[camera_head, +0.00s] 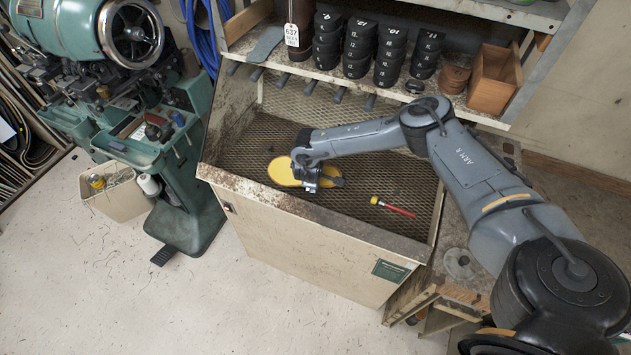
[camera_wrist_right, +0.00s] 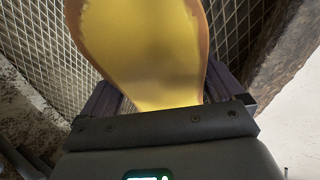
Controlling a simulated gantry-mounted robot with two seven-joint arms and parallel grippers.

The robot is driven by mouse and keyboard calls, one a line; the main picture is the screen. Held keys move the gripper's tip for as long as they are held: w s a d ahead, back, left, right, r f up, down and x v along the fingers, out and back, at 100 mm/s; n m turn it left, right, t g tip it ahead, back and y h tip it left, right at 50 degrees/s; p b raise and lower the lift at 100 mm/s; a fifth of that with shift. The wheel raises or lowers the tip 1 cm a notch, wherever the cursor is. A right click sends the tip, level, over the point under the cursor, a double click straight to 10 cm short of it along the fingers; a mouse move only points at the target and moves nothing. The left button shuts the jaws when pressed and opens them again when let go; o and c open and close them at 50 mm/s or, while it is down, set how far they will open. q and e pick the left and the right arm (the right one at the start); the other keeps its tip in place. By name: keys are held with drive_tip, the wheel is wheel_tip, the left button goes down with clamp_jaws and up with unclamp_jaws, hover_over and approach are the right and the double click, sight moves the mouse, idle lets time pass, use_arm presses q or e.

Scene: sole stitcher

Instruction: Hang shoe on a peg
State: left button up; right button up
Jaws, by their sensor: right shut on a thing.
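A yellow shoe or sole piece (camera_head: 281,172) with a tan edge is in the mesh-lined bin, low over the mesh. My left gripper is not in view.
A red-handled tool (camera_head: 392,208) lies on the mesh right of the gripper. The bin's worn front rim (camera_head: 310,217) is close by. Above the pegs, a shelf holds stacked black numbered pieces (camera_head: 360,48) and a wooden box (camera_head: 493,80). A green machine (camera_head: 90,30) stands left.

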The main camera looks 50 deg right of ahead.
wheel_tip(320, 180, down, 3)
drive_tip(key=shift+f, duration=0.2)
drive_tip(key=shift+f, duration=0.1)
drive_tip(key=o, duration=0.9)
drive_tip(key=shift+c, duration=0.2)
